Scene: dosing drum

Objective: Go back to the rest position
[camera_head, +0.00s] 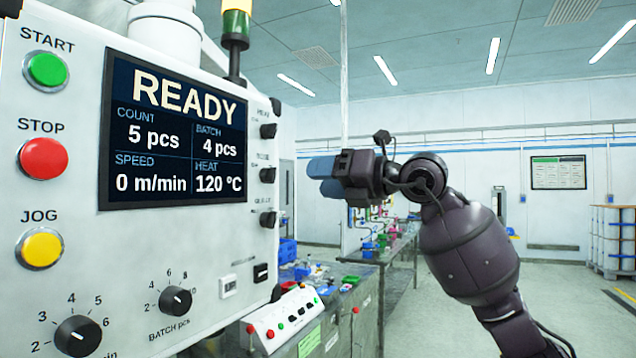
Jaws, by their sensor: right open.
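My right gripper (322,178) is raised in the middle of the view, at the end of my dark arm that comes in from the lower right. Its blue-padded fingers point left, toward the control panel (225,320). It is open, with nothing seen between the fingers. It appears apart from the panel's right edge, to the right of the side knobs (268,175). The panel's screen (172,135) reads READY, count 5 pcs, batch 4 pcs, speed 0 m/min and heat 120 °C. My left gripper is not in view.
Green START (46,70), red STOP (43,158) and yellow JOG (40,248) buttons line the panel's left. Speed (78,336) and batch (175,300) dials sit below. A small button box (285,318) and benches (398,255) stand behind. Floor at right is open.

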